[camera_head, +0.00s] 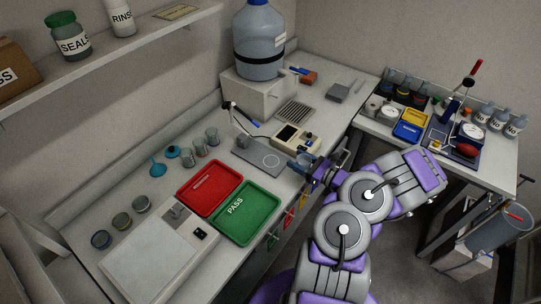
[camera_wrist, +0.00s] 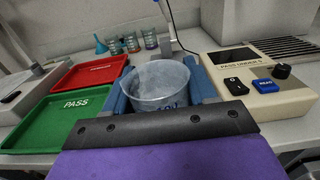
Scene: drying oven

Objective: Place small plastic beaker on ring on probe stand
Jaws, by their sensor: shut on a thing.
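My gripper (camera_head: 318,172) is shut on a small clear plastic beaker (camera_head: 303,160), held upright over the bench near its front edge. In the wrist view the beaker (camera_wrist: 158,88) sits between the two blue fingers of my gripper (camera_wrist: 160,92), its open rim facing up. The probe stand (camera_head: 257,148) is a flat grey plate with a ring mark (camera_head: 271,160) near its front right. An arm with a blue-tipped probe (camera_head: 243,115) rises at its back. The held beaker is to the right of the ring, apart from it. In the wrist view the beaker and fingers hide most of the plate.
A beige meter (camera_head: 296,138) stands close behind the gripper; it also shows in the wrist view (camera_wrist: 262,85). A red tray (camera_head: 208,207) and a green PASS tray (camera_head: 262,232) lie to the left.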

